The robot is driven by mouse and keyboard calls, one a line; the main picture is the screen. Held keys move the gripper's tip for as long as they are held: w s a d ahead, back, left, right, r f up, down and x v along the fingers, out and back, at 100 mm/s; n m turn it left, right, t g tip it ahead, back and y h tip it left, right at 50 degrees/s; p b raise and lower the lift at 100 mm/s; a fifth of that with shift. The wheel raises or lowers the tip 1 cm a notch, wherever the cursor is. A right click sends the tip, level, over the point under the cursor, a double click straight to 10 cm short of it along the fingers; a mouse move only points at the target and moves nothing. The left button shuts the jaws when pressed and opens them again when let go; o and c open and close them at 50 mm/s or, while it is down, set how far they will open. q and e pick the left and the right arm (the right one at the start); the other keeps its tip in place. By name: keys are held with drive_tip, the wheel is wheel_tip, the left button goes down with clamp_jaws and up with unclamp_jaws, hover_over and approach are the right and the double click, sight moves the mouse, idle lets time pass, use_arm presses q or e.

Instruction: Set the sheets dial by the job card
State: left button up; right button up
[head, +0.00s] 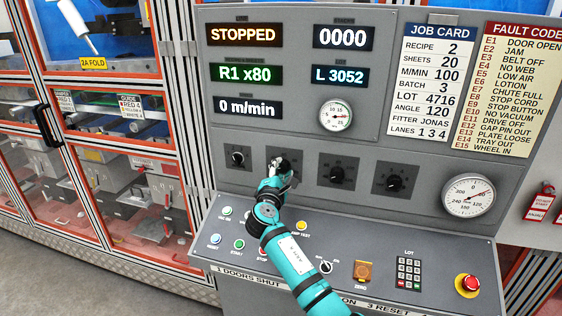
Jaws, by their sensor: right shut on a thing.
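The job card (432,85) at the upper right of the panel reads RECIPE 2, SHEETS 20, M/MIN 100, BATCH 3. A green display (247,74) reads R1 x80. A row of black dials runs across the panel: a left one (237,156), a third (337,175) and a fourth (395,183). My right gripper (281,166) is shut on the second dial from the left, and it hides most of that dial, including its pointer. The dial labels are too small to read. My left gripper is not in view.
The upper display (243,35) reads STOPPED. Below the dials, a sloping desk holds coloured buttons, a keypad (409,272) and a red emergency stop (467,284). My right arm crosses above this desk. A round gauge (468,195) sits at right.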

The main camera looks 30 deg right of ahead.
drive_tip(key=shift+r+n+p, duration=0.3)
drive_tip(key=shift+n+p, duration=0.65)
drive_tip(key=shift+n, duration=0.05)
drive_tip(key=shift+f+n+p, duration=0.15)
drive_tip(key=shift+n+p, duration=0.35)
drive_tip(key=shift+n, duration=0.1)
drive_tip(key=shift+f, duration=0.1)
drive_tip(key=o, duration=1.1)
drive_tip(key=shift+w+f, duration=0.1)
drive_tip(key=shift+o, duration=0.2)
drive_tip(key=v, duration=1.2)
